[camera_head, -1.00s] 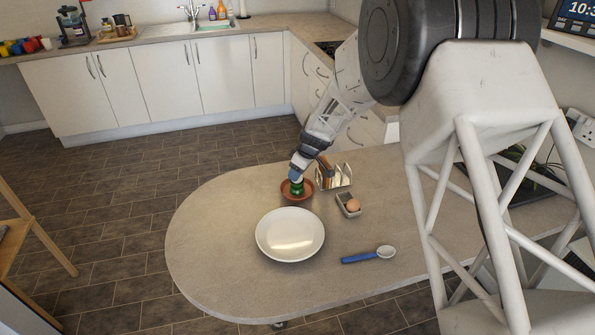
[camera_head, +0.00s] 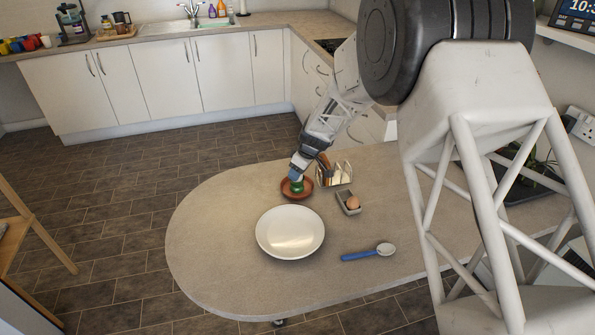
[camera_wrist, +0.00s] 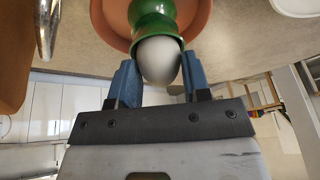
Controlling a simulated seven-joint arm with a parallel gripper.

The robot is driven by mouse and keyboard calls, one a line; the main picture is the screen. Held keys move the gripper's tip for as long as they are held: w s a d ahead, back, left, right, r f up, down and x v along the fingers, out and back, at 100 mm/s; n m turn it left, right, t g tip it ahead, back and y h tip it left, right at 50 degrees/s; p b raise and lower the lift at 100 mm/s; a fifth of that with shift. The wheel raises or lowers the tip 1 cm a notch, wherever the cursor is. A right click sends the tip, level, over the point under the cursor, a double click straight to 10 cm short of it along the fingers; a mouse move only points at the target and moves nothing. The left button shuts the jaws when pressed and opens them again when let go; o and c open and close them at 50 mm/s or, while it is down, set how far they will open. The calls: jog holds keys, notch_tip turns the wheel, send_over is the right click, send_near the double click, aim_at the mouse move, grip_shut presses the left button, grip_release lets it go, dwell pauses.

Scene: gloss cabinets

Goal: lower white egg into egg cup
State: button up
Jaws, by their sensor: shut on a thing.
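The white egg (camera_wrist: 160,62) is between the two blue fingers of my gripper (camera_wrist: 158,82) in the wrist view. The egg's far end is at the mouth of the green egg cup (camera_wrist: 153,20), partly inside its rim. How deep it sits cannot be told. The cup stands upright in a brown terracotta dish (camera_head: 285,190) and also shows in the head view (camera_head: 297,188). In the head view my gripper (camera_head: 296,176) is right above the cup and hides the egg.
A white plate (camera_head: 290,231) lies in front of the dish. A toast rack (camera_head: 335,175) stands close to the right of my gripper. A blue-handled spoon (camera_head: 362,255) lies at right. The table's left end is clear.

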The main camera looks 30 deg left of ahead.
jog(key=o, duration=0.8)
jog(key=shift+c, duration=0.2)
jog(key=shift+r, duration=0.15)
jog(key=v, duration=0.7)
jog(key=shift+d+r, duration=0.15)
jog(key=shift+r, duration=0.1)
